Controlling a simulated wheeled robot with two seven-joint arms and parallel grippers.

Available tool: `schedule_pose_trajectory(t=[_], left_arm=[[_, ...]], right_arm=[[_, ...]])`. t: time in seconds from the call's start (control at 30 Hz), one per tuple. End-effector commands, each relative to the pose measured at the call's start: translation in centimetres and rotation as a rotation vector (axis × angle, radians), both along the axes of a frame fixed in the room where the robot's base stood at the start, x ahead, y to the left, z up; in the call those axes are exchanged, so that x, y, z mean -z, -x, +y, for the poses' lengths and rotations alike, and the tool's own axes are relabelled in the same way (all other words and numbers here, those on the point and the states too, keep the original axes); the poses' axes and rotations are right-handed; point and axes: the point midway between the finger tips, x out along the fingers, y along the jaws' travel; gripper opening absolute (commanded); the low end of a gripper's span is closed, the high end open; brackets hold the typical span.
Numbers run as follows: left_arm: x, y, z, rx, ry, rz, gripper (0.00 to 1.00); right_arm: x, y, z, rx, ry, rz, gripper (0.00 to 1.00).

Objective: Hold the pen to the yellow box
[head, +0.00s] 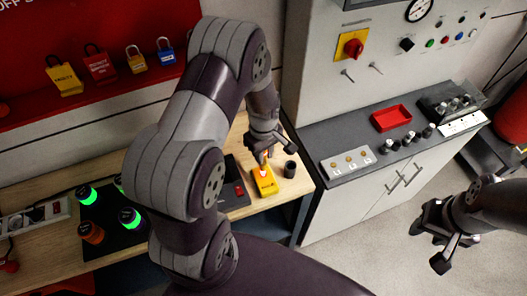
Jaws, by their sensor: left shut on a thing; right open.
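The yellow box (267,187) lies on the wooden workbench near its right end. My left gripper (263,155) is just above the box, pointing down. It is shut on the pen (264,166), of which only a small light, orange-tinged part shows. The pen's lower end appears at the top of the box; I cannot tell if they touch. My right gripper (434,247) is open and empty over the floor at the right.
A dark cup (290,169) stands right of the box. A black device with a red switch (239,190) is left of it. Green-lit cylinders (88,195) stand on a dark mat. A grey cabinet (345,208) with a red tray (391,118) is at the right.

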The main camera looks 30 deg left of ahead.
Motion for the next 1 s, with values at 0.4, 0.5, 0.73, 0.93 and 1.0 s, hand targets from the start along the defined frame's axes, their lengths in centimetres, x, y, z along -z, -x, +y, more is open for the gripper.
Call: schedule_pose_trajectory(t=[0.4,0.5,0.73,0.93,1.0], left_arm=[[0.45,-0.01,0.0,0.0,0.0,0.0,0.0],[0.55,-0.01,0.0,0.0,0.0,0.0,0.0],[0.65,-0.01,0.0,0.0,0.0,0.0,0.0],[0.65,-0.01,0.0,0.0,0.0,0.0,0.0],[0.65,-0.01,0.0,0.0,0.0,0.0,0.0]], right_arm=[[0.32,-0.01,0.0,0.0,0.0,0.0,0.43],[0.39,0.0,0.0,0.0,0.0,0.0,0.43],[0.43,0.0,0.0,0.0,0.0,0.0,0.43],[0.44,0.0,0.0,0.0,0.0,0.0,0.43],[0.44,0.0,0.0,0.0,0.0,0.0,0.43]])
